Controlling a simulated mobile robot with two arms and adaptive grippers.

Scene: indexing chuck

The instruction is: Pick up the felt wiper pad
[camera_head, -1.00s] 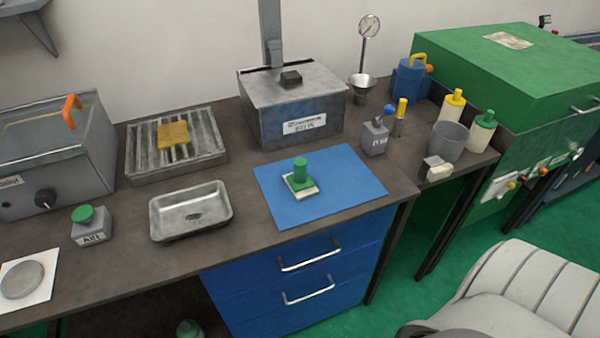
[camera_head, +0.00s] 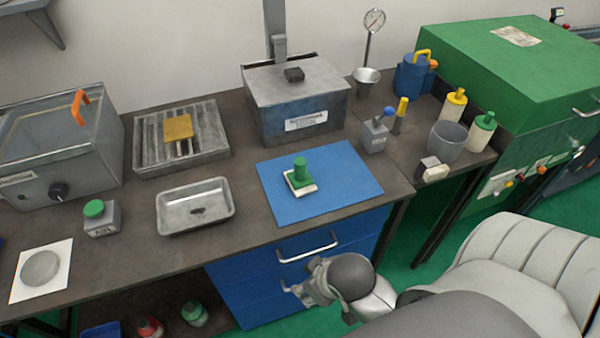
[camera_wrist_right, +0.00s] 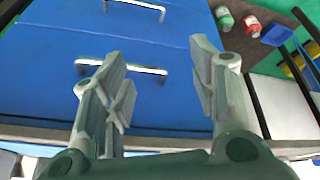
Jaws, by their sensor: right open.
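The felt wiper pad appears to be the white square pad with a green block and upright round green handle (camera_head: 300,178). It stands upright on the blue mat (camera_head: 345,180) on the bench. My right gripper (camera_head: 304,284) is in front of the blue drawers, lower than the mat and apart from the pad. In the right wrist view its two fingers (camera_wrist_right: 160,85) are spread with nothing between them, facing the blue drawer fronts. The pad is not visible in that view. My left gripper is not in view.
A metal tray (camera_head: 226,211) lies left of the mat, and a grey lidded box (camera_head: 262,112) stands behind it. Drawer handles (camera_head: 308,248) stick out near my right gripper. A grey cup (camera_head: 446,142) and bottles stand to the right. The mat around the pad is clear.

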